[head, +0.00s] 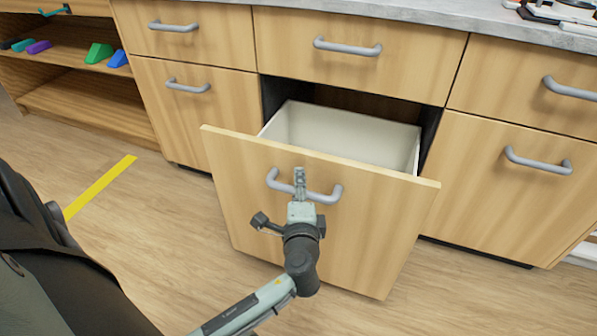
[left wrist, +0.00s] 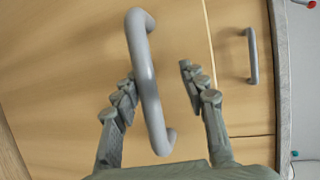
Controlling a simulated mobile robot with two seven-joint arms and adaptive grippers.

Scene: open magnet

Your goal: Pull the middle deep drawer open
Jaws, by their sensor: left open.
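The middle deep drawer (head: 318,215) stands pulled well out of the wooden cabinet in the head view. Its pale inside (head: 345,135) shows and looks empty. Its grey bar handle (head: 325,198) is on the front panel, and my left gripper (head: 299,178) is at the handle. In the left wrist view the handle (left wrist: 146,85) passes between the two fingers of my left gripper (left wrist: 157,88). The fingers are open, with a gap on the right side of the bar; whether the left finger touches it I cannot tell. My right gripper is not in view.
A shallow closed drawer (head: 365,62) is above the open one. Closed fronts stand left (head: 185,115) and right (head: 520,185). An open shelf (head: 90,100) with coloured blocks is at the far left. Wooden floor with a yellow stripe (head: 100,187) lies in front.

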